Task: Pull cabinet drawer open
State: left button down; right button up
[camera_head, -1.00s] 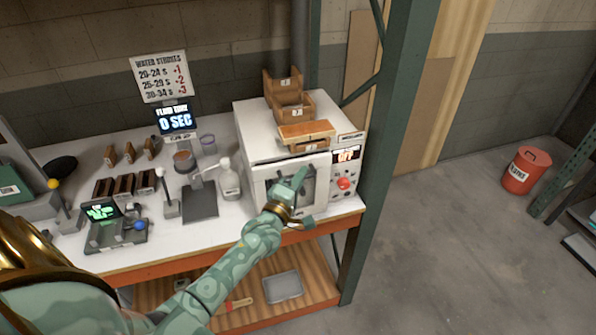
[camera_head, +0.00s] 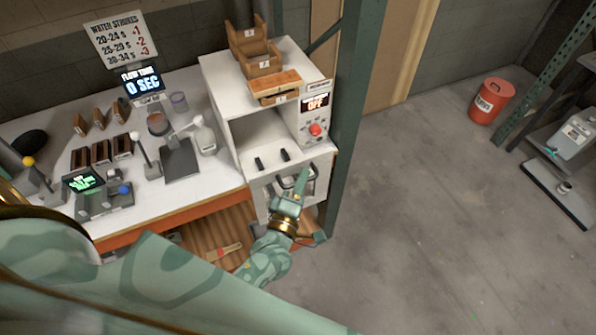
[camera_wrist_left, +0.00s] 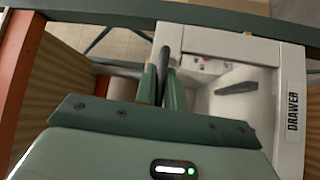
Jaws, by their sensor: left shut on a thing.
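The white cabinet (camera_head: 222,92) stands on the right end of the bench. My left gripper (camera_head: 299,185) is shut on the dark handle (camera_head: 311,184) at the drawer's front. In the left wrist view, the fingers (camera_wrist_left: 162,85) close around the dark handle, and the drawer (camera_wrist_left: 289,120) bears the label "DRAWER". The fingers partly hide the handle. My right gripper is not in view.
Wooden boxes (camera_head: 262,62) sit on the cabinet. A control panel (camera_head: 316,118) reads "OFF" beside a red button. A green post (camera_head: 352,130) rises right of the cabinet. Bottles, levers and a scale crowd the bench (camera_head: 205,190). Open floor (camera_head: 420,220) lies to the right.

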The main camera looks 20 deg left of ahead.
pick_arm(q)
jog(key=c, duration=1.5)
grip_release()
jog(key=shift+s, duration=0.1)
jog(key=s+d+f+b, duration=0.1)
jog(key=s+f+b, duration=0.1)
jog(key=s, duration=1.4)
jog(key=shift+b, duration=0.5)
jog(key=shift+d+f, duration=0.1)
jog(key=shift+f, duration=0.05)
